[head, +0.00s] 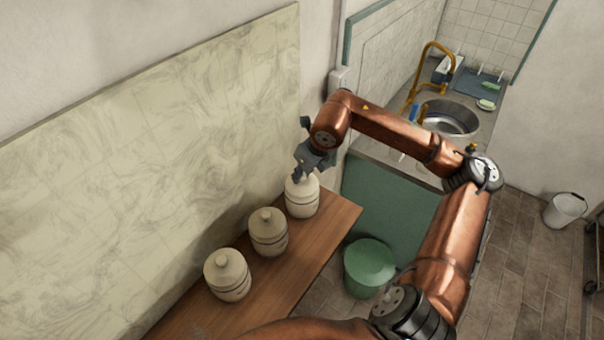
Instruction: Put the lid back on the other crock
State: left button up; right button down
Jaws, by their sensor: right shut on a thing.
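Three cream stoneware crocks with dark bands stand in a row on a wooden shelf (322,228). The near crock (228,281) and the middle crock (268,238) each have a knobbed lid on. The far crock (303,203) stands near the shelf's far end. My right gripper (298,176) comes down over its top and is shut on the lid there, apparently by its knob. The fingers hide most of that lid, so I cannot tell whether it sits fully on the rim. My left gripper is not in view.
A marbled wall panel (150,170) rises close behind the crocks. A green lidded bin (369,267) stands on the floor beside the shelf. A counter with a metal sink (450,116) and brass tap lies beyond. A white bucket (565,210) stands at far right.

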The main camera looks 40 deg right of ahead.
jog(key=shift+f+b, duration=0.25)
jog(key=shift+b, duration=0.15)
dwell(0.3)
jog(key=c, duration=1.7)
grip_release()
jog(key=shift+o, duration=0.2)
jog(key=shift+f, duration=0.3)
jog(key=shift+r, duration=0.65)
jog(key=shift+o, duration=0.7)
